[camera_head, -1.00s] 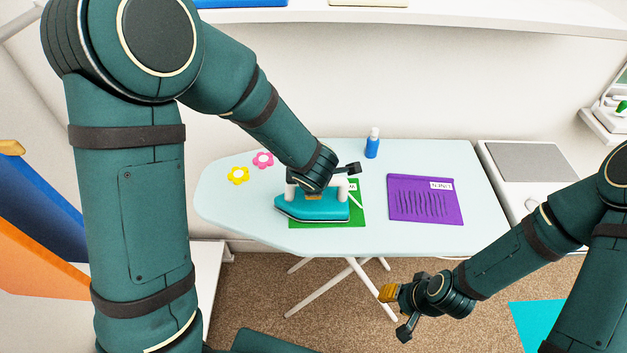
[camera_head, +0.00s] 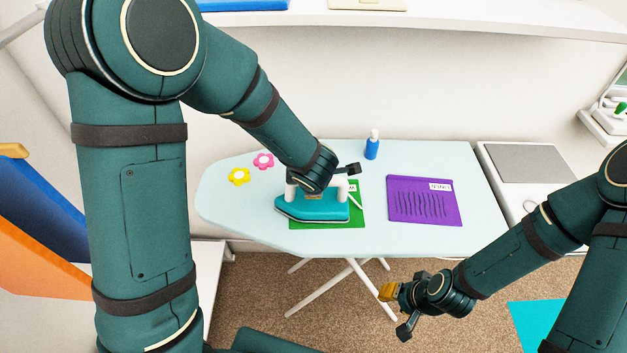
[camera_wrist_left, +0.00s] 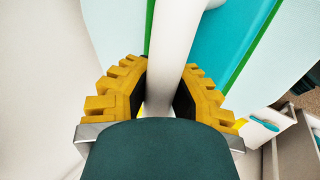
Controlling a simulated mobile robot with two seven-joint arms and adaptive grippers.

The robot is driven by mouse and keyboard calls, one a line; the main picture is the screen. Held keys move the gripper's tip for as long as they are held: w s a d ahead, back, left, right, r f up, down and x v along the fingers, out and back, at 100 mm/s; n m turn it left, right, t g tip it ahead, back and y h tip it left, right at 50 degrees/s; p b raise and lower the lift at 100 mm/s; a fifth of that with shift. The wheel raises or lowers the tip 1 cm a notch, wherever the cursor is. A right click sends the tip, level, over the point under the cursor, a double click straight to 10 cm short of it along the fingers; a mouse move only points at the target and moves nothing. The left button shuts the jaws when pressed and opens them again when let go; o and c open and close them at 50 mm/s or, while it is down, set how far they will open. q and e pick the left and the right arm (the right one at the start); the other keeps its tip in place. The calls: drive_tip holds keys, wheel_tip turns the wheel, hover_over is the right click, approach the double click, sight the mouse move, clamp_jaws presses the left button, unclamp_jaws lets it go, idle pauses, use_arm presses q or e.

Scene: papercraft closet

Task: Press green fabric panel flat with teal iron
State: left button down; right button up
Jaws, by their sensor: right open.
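The teal iron (camera_head: 312,207) rests upright on the green fabric panel (camera_head: 357,212) on the ironing board (camera_head: 470,190). The iron covers most of the panel; its right side, a front strip and part of a white label show. My left gripper (camera_wrist_left: 163,85) is shut on the iron's white handle, with a yellow finger against each side in the left wrist view. The panel's green edge also shows there (camera_wrist_left: 252,48). My right gripper (camera_head: 397,310) is open and empty, below and in front of the board.
A purple panel (camera_head: 425,212) with dark wavy lines lies right of the iron. A blue bottle (camera_head: 372,145) stands at the board's back edge. A white cabinet (camera_head: 495,165) adjoins the board's right end.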

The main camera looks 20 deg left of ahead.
sight(332, 182)
use_arm(q)
drive_tip(key=shift+w+f, duration=0.1)
drive_tip(key=shift+f, duration=0.1)
idle(0.7)
drive_tip(key=shift+w+d+f+p, duration=0.1)
drive_tip(key=shift+w+d+p, duration=0.15)
drive_tip(key=shift+d, duration=0.75)
drive_tip(key=shift+w+d+p, duration=0.15)
drive_tip(key=shift+w+d, duration=0.05)
drive_tip(key=shift+d, duration=0.8)
drive_tip(key=shift+s+a, duration=0.25)
drive_tip(key=shift+a, duration=0.7)
drive_tip(key=shift+s+a, duration=0.2)
drive_tip(key=shift+a, duration=0.75)
drive_tip(key=shift+w+d+p, duration=0.25)
drive_tip(key=shift+w+d, duration=0.05)
drive_tip(key=shift+d, duration=0.6)
drive_tip(key=shift+w+d+p, duration=0.25)
drive_tip(key=shift+w+d, duration=0.05)
drive_tip(key=shift+d, duration=0.55)
wheel_tip(332, 182, up, 5)
drive_tip(key=p, duration=0.5)
